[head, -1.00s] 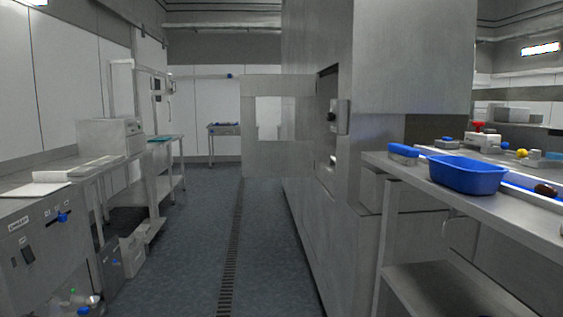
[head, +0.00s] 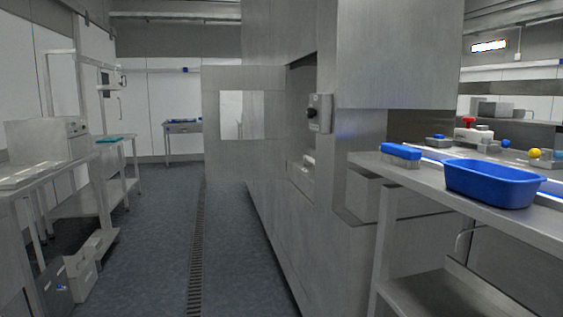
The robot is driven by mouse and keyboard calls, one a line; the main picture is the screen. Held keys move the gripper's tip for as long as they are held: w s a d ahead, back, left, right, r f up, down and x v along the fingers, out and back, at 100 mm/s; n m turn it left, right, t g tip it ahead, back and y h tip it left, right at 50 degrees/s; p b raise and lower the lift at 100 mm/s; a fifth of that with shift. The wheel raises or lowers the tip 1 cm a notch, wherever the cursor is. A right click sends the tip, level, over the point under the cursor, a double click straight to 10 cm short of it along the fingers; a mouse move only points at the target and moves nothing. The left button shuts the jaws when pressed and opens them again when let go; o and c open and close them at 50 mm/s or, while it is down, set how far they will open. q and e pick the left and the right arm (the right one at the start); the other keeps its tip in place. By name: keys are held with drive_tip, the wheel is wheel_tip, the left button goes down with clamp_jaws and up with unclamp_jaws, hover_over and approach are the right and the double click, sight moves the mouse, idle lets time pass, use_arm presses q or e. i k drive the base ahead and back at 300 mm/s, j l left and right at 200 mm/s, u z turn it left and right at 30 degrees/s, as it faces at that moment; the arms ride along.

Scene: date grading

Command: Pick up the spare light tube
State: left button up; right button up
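I cannot make out a spare light tube for certain in the head view. A small pale object (head: 308,161) sits in the open recess of the tall steel machine (head: 270,135), below a grey switch box (head: 320,113); it is too small to identify. A lit light fitting (head: 489,45) is on the wall at the upper right. Neither of my grippers is in view.
A steel bench (head: 450,203) on the right bears a blue tub (head: 495,185) and a blue brush (head: 400,153). Steel tables line the left. A far table (head: 183,128) stands at the back wall. The aisle floor with a drain grate (head: 197,240) is clear.

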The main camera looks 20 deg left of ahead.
sight(311, 160)
drive_tip(key=i+j+u, duration=0.1)
drive_tip(key=i+j, duration=0.15)
drive_tip(key=j, duration=0.2)
drive_tip(key=i+j+u, duration=0.1)
drive_tip(key=i+j, duration=0.2)
drive_tip(key=j, duration=0.15)
drive_tip(key=i+j, duration=0.3)
drive_tip(key=i+j+u, duration=0.15)
drive_tip(key=u, duration=0.3)
drive_tip(key=i+j+u, duration=0.1)
drive_tip(key=u, duration=0.4)
drive_tip(key=i+l, duration=0.05)
drive_tip(key=i, duration=0.05)
